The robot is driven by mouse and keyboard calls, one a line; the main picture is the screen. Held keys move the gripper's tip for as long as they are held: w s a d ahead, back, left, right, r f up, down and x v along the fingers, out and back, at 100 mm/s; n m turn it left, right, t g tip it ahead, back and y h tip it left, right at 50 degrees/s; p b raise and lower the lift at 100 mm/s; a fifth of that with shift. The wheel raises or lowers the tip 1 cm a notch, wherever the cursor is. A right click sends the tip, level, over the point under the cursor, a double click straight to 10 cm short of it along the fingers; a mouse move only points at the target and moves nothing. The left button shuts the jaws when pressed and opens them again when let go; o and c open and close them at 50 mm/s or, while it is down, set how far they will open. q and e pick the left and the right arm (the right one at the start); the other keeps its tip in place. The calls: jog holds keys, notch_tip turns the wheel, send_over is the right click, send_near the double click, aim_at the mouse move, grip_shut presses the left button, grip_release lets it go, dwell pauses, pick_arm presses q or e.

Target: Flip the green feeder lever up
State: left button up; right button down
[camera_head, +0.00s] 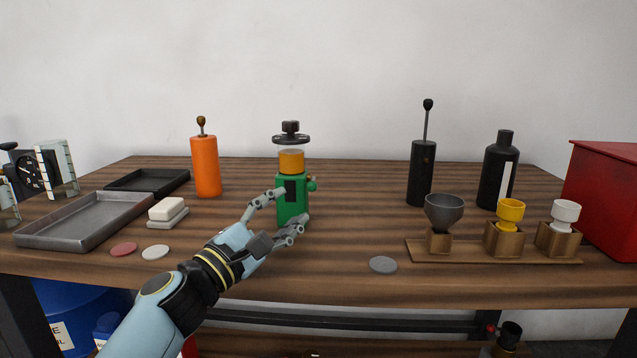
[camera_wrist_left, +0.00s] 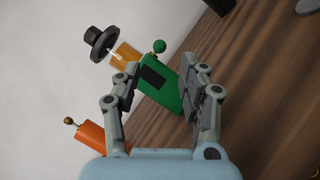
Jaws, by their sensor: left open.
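The green feeder (camera_head: 293,204) stands upright on the wooden table, with an amber section and a dark disc cap on top. Its green lever (camera_head: 311,185) is a short arm with a round knob at the right side of the body. The lever knob (camera_wrist_left: 159,46) also shows in the left wrist view, beyond the fingers. I cannot tell the lever's exact angle. My left gripper (camera_head: 293,206) is open in front of the feeder, fingers to either side of its lower body and partly covering it. Contact is unclear. My right gripper is not in view.
An orange cylinder (camera_head: 206,166) stands left of the feeder and a black cylinder (camera_head: 421,172) stands to the right. A wooden rack (camera_head: 460,252) with three cups is at the front right. A grey disc (camera_head: 383,265) lies near the front edge.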

aim_at(309, 189)
pick_arm(q)
jog(key=x, duration=0.5)
jog(key=shift+w+d+r, duration=0.1)
jog(key=shift+w+d, duration=0.1)
jog(key=x, duration=0.2)
jog(key=shift+w+d+r, duration=0.1)
jog(key=shift+w+d, duration=0.05)
jog(key=shift+w, duration=0.2)
jog(key=shift+w+d, duration=0.1)
jog(key=shift+w, duration=0.1)
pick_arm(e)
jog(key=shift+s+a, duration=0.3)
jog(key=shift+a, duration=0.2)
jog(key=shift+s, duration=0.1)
pick_arm(q)
jog(key=shift+c, duration=1.2)
grip_shut()
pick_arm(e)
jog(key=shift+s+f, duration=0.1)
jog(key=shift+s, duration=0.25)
